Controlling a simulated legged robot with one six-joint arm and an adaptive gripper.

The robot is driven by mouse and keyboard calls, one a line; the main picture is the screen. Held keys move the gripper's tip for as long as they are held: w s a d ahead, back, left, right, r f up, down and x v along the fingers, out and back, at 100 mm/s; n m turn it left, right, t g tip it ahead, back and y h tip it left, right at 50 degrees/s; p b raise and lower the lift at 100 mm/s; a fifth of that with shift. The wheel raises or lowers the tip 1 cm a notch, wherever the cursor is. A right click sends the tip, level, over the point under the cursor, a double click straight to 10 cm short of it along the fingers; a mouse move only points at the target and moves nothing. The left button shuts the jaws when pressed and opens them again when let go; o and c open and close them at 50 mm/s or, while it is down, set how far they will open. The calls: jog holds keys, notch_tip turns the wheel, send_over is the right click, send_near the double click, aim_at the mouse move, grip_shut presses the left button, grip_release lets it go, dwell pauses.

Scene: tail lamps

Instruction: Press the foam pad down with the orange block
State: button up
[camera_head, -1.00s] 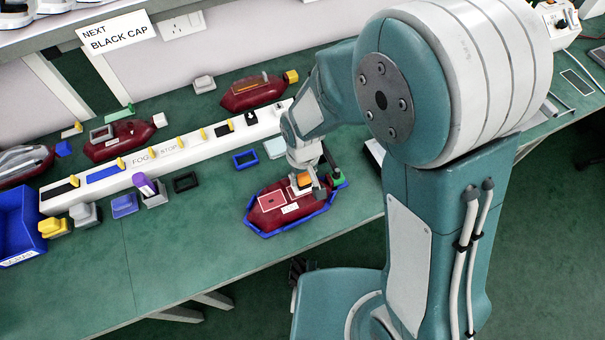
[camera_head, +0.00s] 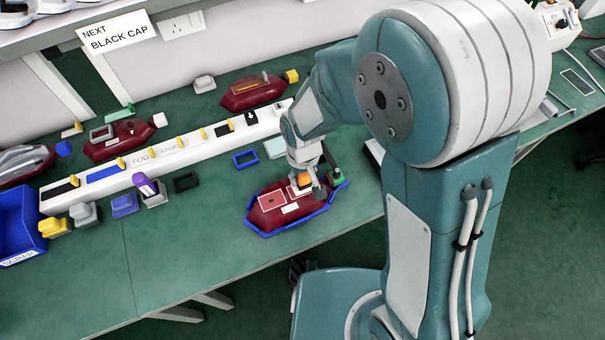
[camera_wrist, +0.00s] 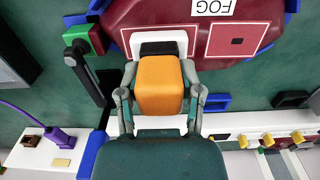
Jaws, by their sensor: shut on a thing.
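My gripper (camera_wrist: 160,82) is shut on the orange block (camera_wrist: 159,88), one finger on each side. In the head view, the gripper (camera_head: 306,182) holds the block at the right end of a dark red tail lamp (camera_head: 278,206). The lamp lies in a blue cradle (camera_head: 262,233). In the wrist view, a white frame with a black part (camera_wrist: 158,47) lies on the lamp just beyond the block. The black part may be the foam pad, but the block hides some of it. I cannot tell whether the block touches it.
A green-topped clamp (camera_wrist: 77,37) with a black arm stands close beside the gripper. A white rail (camera_head: 160,158) with several yellow clips runs behind the cradle. Other red lamps (camera_head: 252,92) lie farther back. Bare bench (camera_head: 180,250) is free at the front left.

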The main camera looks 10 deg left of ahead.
jog(key=shift+r, duration=3)
